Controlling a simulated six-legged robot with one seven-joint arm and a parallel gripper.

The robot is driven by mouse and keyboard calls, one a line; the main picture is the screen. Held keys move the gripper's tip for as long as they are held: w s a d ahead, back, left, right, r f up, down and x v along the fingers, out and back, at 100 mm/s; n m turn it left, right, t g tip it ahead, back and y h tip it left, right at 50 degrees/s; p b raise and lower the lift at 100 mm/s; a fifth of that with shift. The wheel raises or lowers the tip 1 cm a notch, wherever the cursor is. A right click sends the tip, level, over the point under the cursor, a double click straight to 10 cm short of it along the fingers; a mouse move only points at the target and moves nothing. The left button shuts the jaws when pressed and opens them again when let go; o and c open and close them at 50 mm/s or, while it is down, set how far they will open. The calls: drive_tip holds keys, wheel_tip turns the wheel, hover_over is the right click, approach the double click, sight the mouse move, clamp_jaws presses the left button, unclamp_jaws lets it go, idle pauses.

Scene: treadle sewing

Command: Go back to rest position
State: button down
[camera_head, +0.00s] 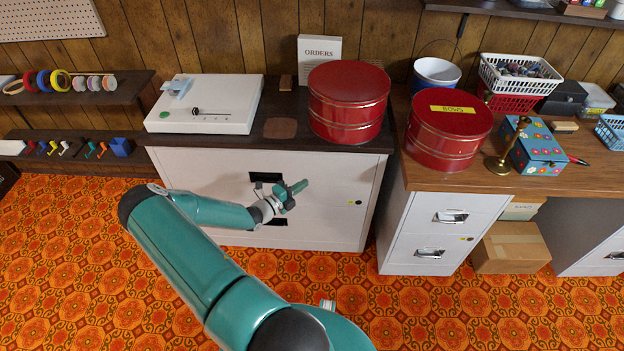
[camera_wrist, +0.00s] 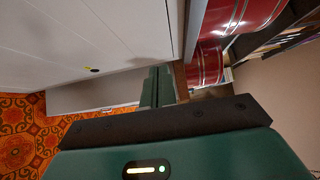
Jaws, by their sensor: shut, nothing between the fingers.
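My gripper (camera_head: 294,194) is at the end of my green arm, in front of the white cabinet (camera_head: 335,185) and below its dark top. Its fingers are shut and empty. In the wrist view the closed fingers (camera_wrist: 158,86) point towards the edge of the white cabinet front (camera_wrist: 90,40), with red tins (camera_wrist: 208,64) beyond them. Whether the fingers touch the cabinet cannot be told. Dark openings in the cabinet front show partly behind the gripper.
A white machine (camera_head: 225,105) and a red tin (camera_head: 347,102) stand on the cabinet. Right of it, a wooden desk (camera_head: 455,177) holds another red tin (camera_head: 447,130), baskets and a floral box (camera_head: 537,147). A cardboard box (camera_head: 511,248) sits below. The patterned floor (camera_head: 60,260) is clear at left.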

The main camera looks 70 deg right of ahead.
drive_tip(key=shift+w+a, duration=0.3)
drive_tip(key=shift+a, duration=0.2)
drive_tip(key=w+a+r+m+t+y, duration=0.3)
drive_tip(key=w+a+r+m+y, duration=0.2)
drive_tip(key=w+a+r+m, duration=0.5)
drive_tip(key=w+a+r+m+t+y, duration=0.35)
drive_tip(key=w+a+r+m, duration=0.35)
drive_tip(key=a+r+m, duration=0.6)
drive_tip(key=s+a+r+m+t+y, duration=0.2)
drive_tip(key=a+r, duration=0.4)
drive_tip(key=a, duration=0.4)
drive_tip(key=s+a+r+m+t+y, duration=0.2)
drive_tip(key=a+r+t, duration=0.2)
drive_tip(key=a, duration=0.7)
drive_tip(key=s+a+r+m+t+y, duration=0.2)
drive_tip(key=a+r+t, duration=0.1)
drive_tip(key=a+r, duration=0.5)
drive_tip(key=a, duration=0.2)
drive_tip(key=shift+s+a+r, duration=0.15)
drive_tip(key=shift+s+a, duration=0.15)
drive_tip(key=shift+a, duration=0.05)
drive_tip(key=shift+y, duration=0.25)
